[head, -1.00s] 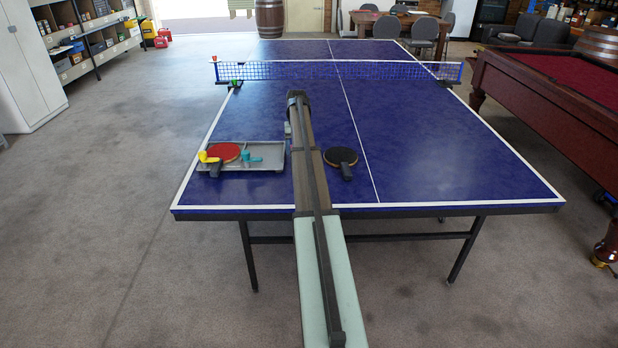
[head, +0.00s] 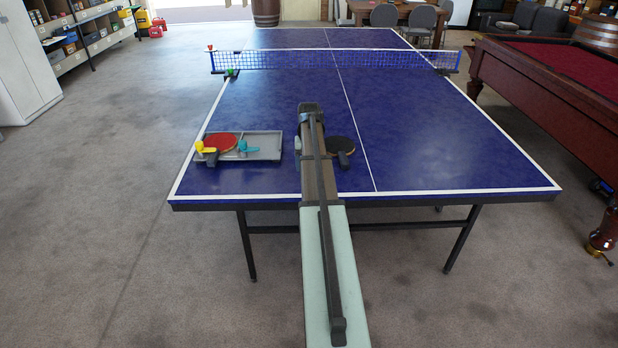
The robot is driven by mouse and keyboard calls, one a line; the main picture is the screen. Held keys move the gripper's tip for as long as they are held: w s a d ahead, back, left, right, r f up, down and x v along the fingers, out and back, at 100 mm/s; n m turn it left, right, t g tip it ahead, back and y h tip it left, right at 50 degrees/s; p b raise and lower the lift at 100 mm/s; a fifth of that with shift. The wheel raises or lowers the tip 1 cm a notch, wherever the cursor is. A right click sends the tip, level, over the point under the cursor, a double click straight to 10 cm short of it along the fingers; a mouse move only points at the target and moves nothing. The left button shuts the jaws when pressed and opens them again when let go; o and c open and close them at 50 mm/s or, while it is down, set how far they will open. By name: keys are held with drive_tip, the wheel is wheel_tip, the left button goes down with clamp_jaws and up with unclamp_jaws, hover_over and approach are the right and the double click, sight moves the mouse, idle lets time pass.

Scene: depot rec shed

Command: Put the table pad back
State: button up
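No thing is plainly a table pad; two table tennis bats lie on the blue table (head: 270,95). A bat with a black face (head: 341,146) lies on the bare tabletop just right of my arm, its handle toward the near edge. A bat with a red face (head: 221,142) lies in a shallow grey tray (head: 268,146) left of my arm, its dark handle at the tray's near side. My arm reaches over the near half of the table, between tray and black bat. My gripper's fingers do not show; the arm seems to hide them.
A yellow item (head: 205,149) and a teal item (head: 247,147) are in the tray. The net (head: 330,60) crosses the table, with a green cup (head: 231,72) and an orange one (head: 210,47) near its left end. A pool table (head: 545,95) stands right.

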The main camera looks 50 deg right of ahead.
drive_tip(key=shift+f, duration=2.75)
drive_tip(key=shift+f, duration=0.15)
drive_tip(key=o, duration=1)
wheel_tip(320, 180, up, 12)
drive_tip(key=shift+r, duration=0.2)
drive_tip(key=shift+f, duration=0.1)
